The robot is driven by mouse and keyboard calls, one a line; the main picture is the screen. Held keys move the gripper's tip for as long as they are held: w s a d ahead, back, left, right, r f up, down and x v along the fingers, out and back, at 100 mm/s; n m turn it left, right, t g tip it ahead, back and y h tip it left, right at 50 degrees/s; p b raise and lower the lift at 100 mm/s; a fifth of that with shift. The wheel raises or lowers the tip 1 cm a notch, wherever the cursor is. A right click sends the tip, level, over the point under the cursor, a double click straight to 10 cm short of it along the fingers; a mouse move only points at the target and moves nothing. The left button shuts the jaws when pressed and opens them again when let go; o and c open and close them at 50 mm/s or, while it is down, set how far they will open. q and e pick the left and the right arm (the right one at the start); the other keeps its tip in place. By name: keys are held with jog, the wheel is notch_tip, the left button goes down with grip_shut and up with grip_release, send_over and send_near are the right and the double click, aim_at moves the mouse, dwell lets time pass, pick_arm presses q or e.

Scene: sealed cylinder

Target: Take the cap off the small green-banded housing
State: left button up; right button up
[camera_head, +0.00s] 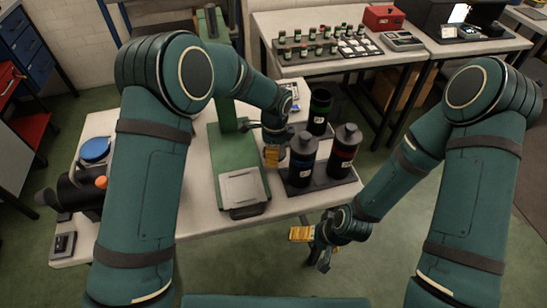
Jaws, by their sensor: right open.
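A dark cylindrical housing with green bands (320,110) stands at the back of a dark tray on the table. Its top looks like a dark round opening or flat dark face; I cannot tell whether a cap sits on it. My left gripper (272,156), with yellow finger pads, is just left of the front blue-banded housing and in front of the green-banded one. Its fingers are too small to read. My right gripper (312,244) is open and empty, low in front of the table's front edge, apart from the housings.
A blue-banded housing (302,160) and a red-banded housing (343,152) with knobbed tops stand at the tray's front. A green press-like stand (228,170) is to the left. A microscope-like device (92,180) is farther left. The back table holds several small bottles (312,49).

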pick_arm(q)
notch_tip(320, 180, down, 3)
jog(key=shift+f, duration=0.15)
jog(key=o, duration=1.3)
jog(key=shift+b, duration=0.3)
jog(key=shift+c, duration=0.2)
notch_tip(320, 180, up, 12)
jog(key=shift+r+p, duration=0.1)
jog(key=shift+p, duration=0.95)
